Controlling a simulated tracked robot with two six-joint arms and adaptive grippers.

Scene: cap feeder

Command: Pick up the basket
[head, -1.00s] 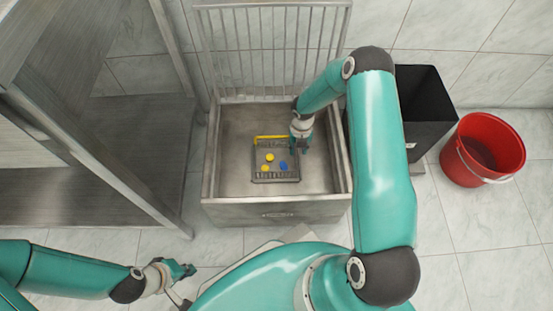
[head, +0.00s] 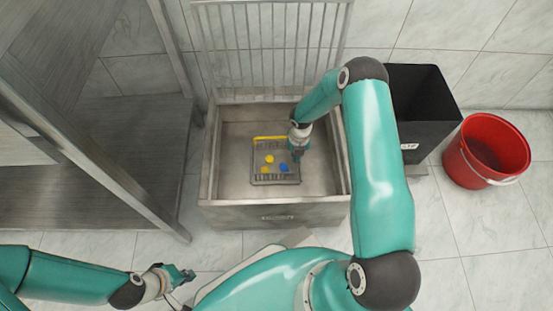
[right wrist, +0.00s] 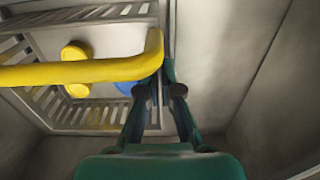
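The basket (head: 259,181) is a small grey slatted basket with a yellow handle (head: 270,138), standing inside a metal sink-like bin. Yellow caps (head: 269,159) and a blue cap (head: 284,168) lie in it. My right gripper (head: 297,153) is over the basket's right side.
The metal bin (head: 233,213) has high walls close around the basket, with a barred rack (head: 270,50) behind. A black container (head: 425,115) and a red bucket (head: 470,165) stand at the right. A metal shelf unit (head: 90,150) stands at the left.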

